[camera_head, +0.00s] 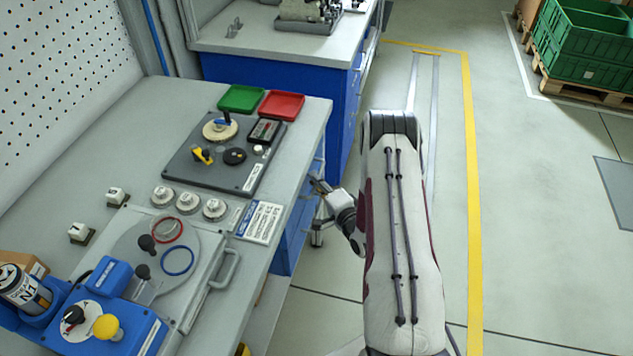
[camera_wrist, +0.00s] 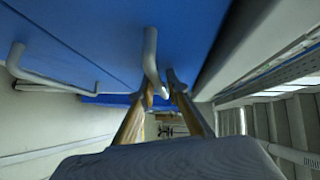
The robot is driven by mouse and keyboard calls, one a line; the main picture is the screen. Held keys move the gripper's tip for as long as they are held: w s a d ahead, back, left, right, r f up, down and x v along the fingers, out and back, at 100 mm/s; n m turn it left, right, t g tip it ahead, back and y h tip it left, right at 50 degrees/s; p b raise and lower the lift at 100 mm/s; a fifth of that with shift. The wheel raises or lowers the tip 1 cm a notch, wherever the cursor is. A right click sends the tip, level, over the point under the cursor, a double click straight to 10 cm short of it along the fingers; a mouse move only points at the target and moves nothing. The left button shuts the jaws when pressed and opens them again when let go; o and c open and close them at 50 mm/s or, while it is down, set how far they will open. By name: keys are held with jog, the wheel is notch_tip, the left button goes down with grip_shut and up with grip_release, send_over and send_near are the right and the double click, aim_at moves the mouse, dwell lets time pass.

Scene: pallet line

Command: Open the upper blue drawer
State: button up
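The blue drawer cabinet (camera_head: 292,243) sits under the near workbench, and its front is mostly hidden by the benchtop in the head view. My gripper (camera_head: 318,188) is beside this front, below the bench edge. In the wrist view the upper blue drawer (camera_wrist: 190,30) has a grey bar handle (camera_wrist: 151,55). My gripper's fingertips (camera_wrist: 161,86) are at this handle, one on each side of it, apart from each other. I cannot tell whether either finger touches it. The lower blue drawer (camera_wrist: 62,48) has its own handle (camera_wrist: 45,77) at the left.
The grey benchtop (camera_head: 135,175) overhangs close to my gripper and carries a panel (camera_head: 190,165), a green tray (camera_head: 241,98) and a red tray (camera_head: 282,105). A second blue bench (camera_head: 330,95) stands behind. Open floor (camera_head: 540,220) lies to the right.

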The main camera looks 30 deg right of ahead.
grip_shut()
jog(key=shift+s+d, duration=0.1)
jog(key=s+d, duration=1.9)
dwell(0.4)
grip_release()
jog(key=shift+s, duration=0.2)
